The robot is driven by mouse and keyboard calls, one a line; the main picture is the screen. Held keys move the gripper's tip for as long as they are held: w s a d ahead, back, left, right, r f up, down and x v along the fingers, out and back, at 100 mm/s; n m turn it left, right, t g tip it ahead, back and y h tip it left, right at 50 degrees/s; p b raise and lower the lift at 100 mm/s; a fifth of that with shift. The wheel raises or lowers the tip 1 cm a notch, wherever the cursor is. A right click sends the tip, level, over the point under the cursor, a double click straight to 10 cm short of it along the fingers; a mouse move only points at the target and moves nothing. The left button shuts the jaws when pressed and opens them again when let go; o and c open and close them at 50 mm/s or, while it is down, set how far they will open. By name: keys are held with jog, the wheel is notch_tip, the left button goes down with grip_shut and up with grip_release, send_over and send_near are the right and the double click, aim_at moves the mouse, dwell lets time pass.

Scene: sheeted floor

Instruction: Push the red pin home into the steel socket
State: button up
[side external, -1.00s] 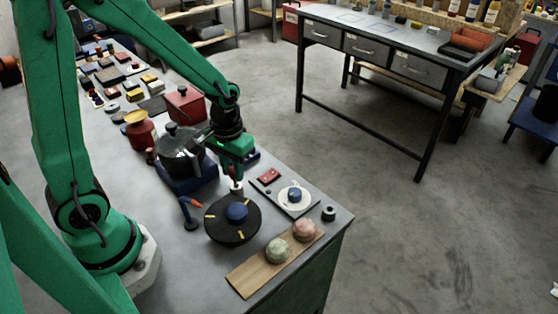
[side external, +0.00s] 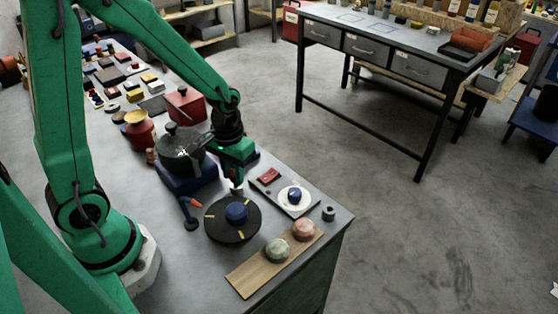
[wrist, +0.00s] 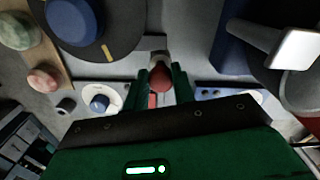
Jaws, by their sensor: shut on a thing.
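My gripper (side external: 236,172) reaches down over the bench beside the black pot. In the wrist view my gripper (wrist: 161,88) has its two green fingers closed around the red pin (wrist: 161,74), whose rounded red part shows between them. A pale grey metal piece (wrist: 158,56) shows just beyond the red part, in line with it; it looks like the steel socket. It also shows as a small light spot under the fingers in the side view (side external: 237,188). How deep the pin sits is hidden by the fingers.
A black disc with a blue knob (side external: 237,211) lies close in front. A blue-handled white dial plate (side external: 295,199) and a grey hollow cylinder (side external: 328,213) are to the right. The black pot (side external: 181,150) stands close on the left. A wooden board (side external: 262,272) carries two round stones.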

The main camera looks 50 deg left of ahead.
jog(key=shift+f, duration=0.9)
jog(key=o, duration=1.1)
jog(key=shift+r, duration=0.15)
jog(key=shift+r, duration=3.8)
jog(key=shift+r, duration=0.1)
